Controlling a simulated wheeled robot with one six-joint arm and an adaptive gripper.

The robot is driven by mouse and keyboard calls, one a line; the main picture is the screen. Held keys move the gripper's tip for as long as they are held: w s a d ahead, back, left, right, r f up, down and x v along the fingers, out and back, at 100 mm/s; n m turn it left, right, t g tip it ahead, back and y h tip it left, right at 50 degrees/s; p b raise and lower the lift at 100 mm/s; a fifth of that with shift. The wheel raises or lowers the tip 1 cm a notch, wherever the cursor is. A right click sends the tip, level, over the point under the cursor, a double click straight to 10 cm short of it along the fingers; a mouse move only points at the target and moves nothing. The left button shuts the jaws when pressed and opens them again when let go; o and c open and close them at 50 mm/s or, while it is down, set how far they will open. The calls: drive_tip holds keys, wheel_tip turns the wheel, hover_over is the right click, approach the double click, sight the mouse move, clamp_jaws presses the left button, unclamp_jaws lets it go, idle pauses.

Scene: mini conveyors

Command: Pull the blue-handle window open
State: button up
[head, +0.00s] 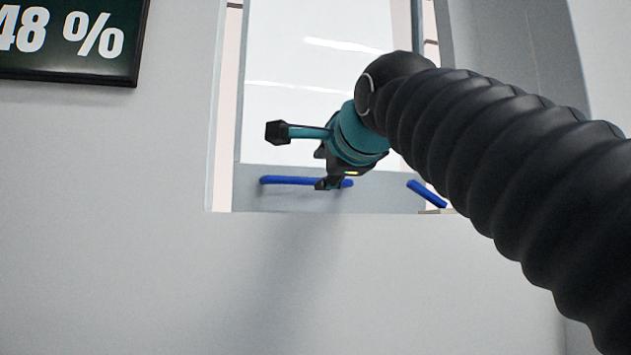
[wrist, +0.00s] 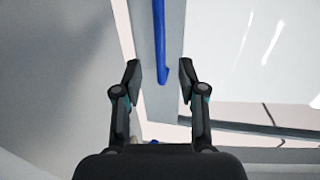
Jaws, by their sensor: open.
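The window (head: 290,120) has a pale pane in a grey frame, with a blue handle (head: 290,181) running sideways along its bottom rail. I cannot tell whether the window is slightly open. My gripper (head: 332,184) is at the right part of this handle in the head view, and hides a little of it. In the wrist view my gripper (wrist: 160,67) is open, with the end of the blue handle (wrist: 160,45) between its two fingers. A gap shows on both sides of the handle, so neither finger appears to touch it.
A second, shorter blue bar (head: 427,193) slants at the lower right of the window. A dark sign (head: 70,38) with white figures hangs on the wall at the upper left. The grey wall (head: 180,270) below and left of the window is bare.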

sight(312, 180)
drive_tip(key=p+x, duration=0.1)
drive_tip(key=x, duration=0.8)
drive_tip(key=shift+w+a, duration=0.1)
drive_tip(key=shift+w, duration=0.05)
clamp_jaws()
